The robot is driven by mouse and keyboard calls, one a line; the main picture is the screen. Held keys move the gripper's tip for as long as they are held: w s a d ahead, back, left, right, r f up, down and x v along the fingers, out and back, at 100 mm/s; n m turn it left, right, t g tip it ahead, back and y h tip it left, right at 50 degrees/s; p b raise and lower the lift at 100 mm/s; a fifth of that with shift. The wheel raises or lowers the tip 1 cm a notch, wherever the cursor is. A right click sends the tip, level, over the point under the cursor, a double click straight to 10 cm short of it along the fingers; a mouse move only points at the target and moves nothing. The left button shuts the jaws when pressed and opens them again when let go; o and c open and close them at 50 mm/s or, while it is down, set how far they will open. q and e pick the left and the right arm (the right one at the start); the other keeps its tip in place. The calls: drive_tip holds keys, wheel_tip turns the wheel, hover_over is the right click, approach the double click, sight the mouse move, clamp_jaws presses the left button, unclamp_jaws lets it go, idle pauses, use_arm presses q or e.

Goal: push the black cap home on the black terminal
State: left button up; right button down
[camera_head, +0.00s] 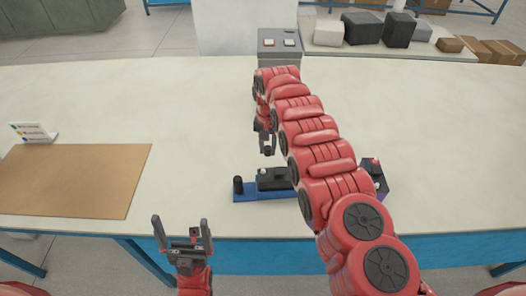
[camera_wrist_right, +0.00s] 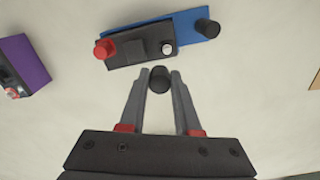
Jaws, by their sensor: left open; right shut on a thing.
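My right gripper (camera_wrist_right: 160,86) is shut on a black cap (camera_wrist_right: 160,79), a short dark cylinder between its fingertips. In the head view the right gripper (camera_head: 267,150) hangs just behind the black battery (camera_head: 272,180). The battery also shows in the wrist view (camera_wrist_right: 133,50), with a red cap (camera_wrist_right: 104,49) at one end and a bare metal terminal (camera_wrist_right: 167,48) at the other. The held cap is apart from this terminal, close to its side in the wrist view. My left gripper (camera_head: 182,235) is open and empty at the table's front edge.
The battery lies on a blue base (camera_head: 262,196) with a black cylinder (camera_head: 238,185) at its left end. A purple battery (camera_wrist_right: 27,65) stands apart. A brown mat (camera_head: 70,180) and small sign (camera_head: 32,132) lie left. A grey button box (camera_head: 280,47) stands behind.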

sight(263, 170)
drive_tip(key=shift+a+f, duration=0.1)
drive_tip(key=shift+a, duration=0.1)
drive_tip(key=shift+s+a+f, duration=0.15)
drive_tip(key=shift+s+a+f+p, duration=0.15)
drive_tip(key=shift+a+f+p, duration=0.25)
drive_tip(key=shift+f+p, duration=0.05)
drive_tip(key=shift+f+b, duration=1.9)
drive_tip(key=shift+f, duration=0.4)
drive_tip(key=shift+s+r+p, duration=0.1)
drive_tip(key=shift+p, duration=0.2)
drive_tip(key=shift+f+b, duration=0.4)
drive_tip(key=shift+b, duration=0.05)
drive_tip(key=shift+f, duration=0.25)
drive_tip(key=shift+f+b, duration=0.8)
drive_tip(key=shift+b, duration=0.25)
idle(0.6)
